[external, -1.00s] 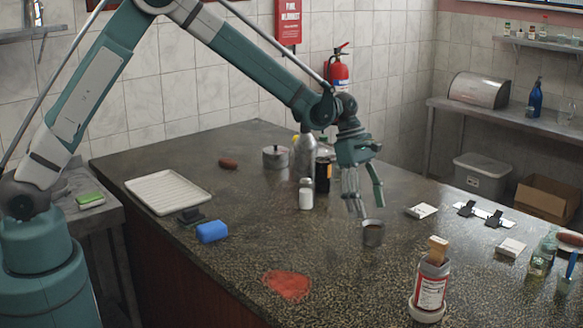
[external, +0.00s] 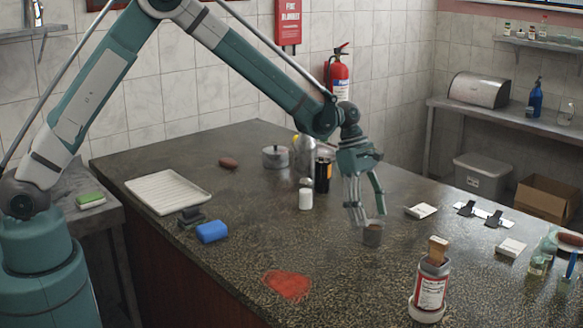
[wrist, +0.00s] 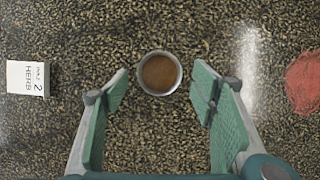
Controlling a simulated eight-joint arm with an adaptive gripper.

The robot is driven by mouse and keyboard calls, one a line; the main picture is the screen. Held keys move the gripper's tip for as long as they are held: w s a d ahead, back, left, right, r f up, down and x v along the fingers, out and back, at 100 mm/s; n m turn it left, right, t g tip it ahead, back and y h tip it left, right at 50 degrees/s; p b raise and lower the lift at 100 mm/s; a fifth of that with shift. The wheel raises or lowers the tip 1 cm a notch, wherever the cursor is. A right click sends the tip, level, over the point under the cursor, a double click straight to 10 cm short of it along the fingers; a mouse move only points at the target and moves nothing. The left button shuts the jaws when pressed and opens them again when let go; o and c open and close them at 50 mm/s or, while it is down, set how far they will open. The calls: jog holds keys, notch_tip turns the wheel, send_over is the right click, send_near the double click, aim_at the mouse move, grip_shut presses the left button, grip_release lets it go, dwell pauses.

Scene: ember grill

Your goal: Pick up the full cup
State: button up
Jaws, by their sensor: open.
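The full cup (external: 372,235) is a small metal cup standing upright on the dark speckled counter. In the wrist view the cup (wrist: 159,73) shows from above, with brown contents inside its rim. My gripper (external: 367,222) is open and points down just above and around the cup in the external view. In the wrist view my gripper (wrist: 161,95) has one finger on each side, with the cup between and slightly beyond the fingertips. A gap shows between each finger and the cup. I cannot tell the exact height of the fingertips.
A labelled bottle with a brush (external: 432,285) stands at the front right. A red patch (external: 287,285) and a blue block (external: 212,232) lie to the left. A white box (wrist: 26,78) lies left in the wrist view. Several bottles stand behind. The counter around the cup is clear.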

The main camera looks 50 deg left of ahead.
aim_at(373, 233)
jog(key=shift+p+x, duration=0.35)
jog(key=shift+x, duration=2.25)
jog(key=shift+a, duration=0.1)
jog(key=shift+c, duration=0.6)
jog(key=c, duration=1)
